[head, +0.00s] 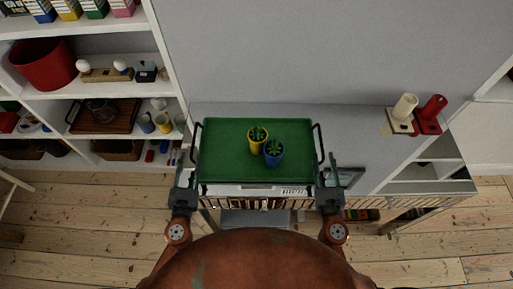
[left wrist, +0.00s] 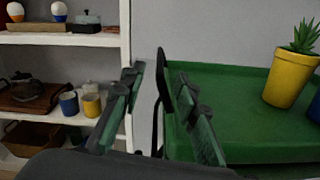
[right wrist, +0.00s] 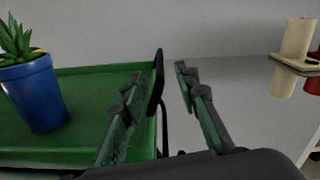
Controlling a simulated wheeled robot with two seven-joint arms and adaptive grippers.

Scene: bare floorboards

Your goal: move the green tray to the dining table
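The green tray (head: 222,165) lies flat on top of a low white cabinet against the wall, with a dark handle at each short end. A yellow pot (head: 257,143) and a blue pot (head: 273,157), each with a small plant, stand on it. My left gripper (head: 187,160) is open, its fingers on either side of the left handle (left wrist: 164,80). My right gripper (head: 329,168) is open, its fingers on either side of the right handle (right wrist: 156,85). Neither gripper is closed on a handle. No dining table shows.
The low cabinet (head: 370,140) extends right, holding a cream candle (head: 404,106) and a red candle (head: 433,108) on small bases. A white shelf unit (head: 95,40) with cups, a red bin and baskets stands close on the left. Bare floorboards (head: 80,220) show at the lower left.

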